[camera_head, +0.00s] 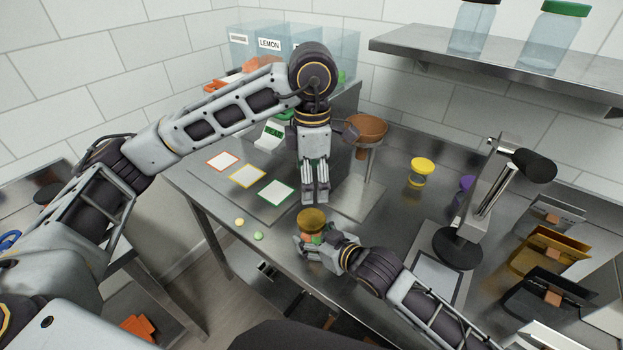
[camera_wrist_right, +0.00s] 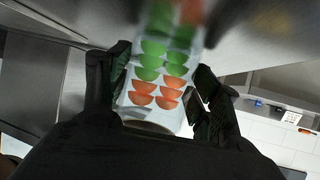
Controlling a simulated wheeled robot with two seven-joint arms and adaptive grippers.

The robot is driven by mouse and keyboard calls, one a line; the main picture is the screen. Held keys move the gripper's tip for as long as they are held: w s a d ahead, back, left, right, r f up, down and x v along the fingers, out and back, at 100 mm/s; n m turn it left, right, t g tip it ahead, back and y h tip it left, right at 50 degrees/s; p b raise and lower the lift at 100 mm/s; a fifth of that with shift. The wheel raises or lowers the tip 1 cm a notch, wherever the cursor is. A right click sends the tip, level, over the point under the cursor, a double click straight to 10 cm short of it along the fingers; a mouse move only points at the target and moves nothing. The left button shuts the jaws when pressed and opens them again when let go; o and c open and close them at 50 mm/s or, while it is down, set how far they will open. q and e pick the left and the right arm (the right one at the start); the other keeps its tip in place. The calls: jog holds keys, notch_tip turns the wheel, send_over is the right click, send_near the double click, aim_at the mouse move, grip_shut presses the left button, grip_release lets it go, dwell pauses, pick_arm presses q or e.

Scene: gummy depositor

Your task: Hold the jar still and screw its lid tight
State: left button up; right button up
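A clear jar with a gold lid (camera_head: 312,216) stands upright near the front edge of the steel table. In the right wrist view, the jar (camera_wrist_right: 158,75) shows rows of green and orange half-round shapes. My right gripper (camera_head: 318,246) is shut around the jar's body, with one dark finger on each side in the wrist view. My left gripper (camera_head: 315,200) points straight down, with its fingertips just above and behind the lid. Its fingers look close together, but I cannot tell their opening. The lid's thread and its seat on the jar are not visible.
A yellow-lidded jar (camera_head: 421,171) and a black-based stand (camera_head: 458,248) are on the right. A copper funnel (camera_head: 367,128) on a stand is behind my left gripper. Coloured cards (camera_head: 247,175) and two small gummies (camera_head: 259,236) lie left. A shelf (camera_head: 500,62) overhangs the back.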

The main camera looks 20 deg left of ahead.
jog(key=shift+c, duration=0.9)
jog(key=o, duration=0.8)
jog(key=shift+o, duration=0.2)
jog(key=shift+d, duration=0.1)
jog(key=shift+v, duration=5.9)
jog(key=shift+s, duration=0.1)
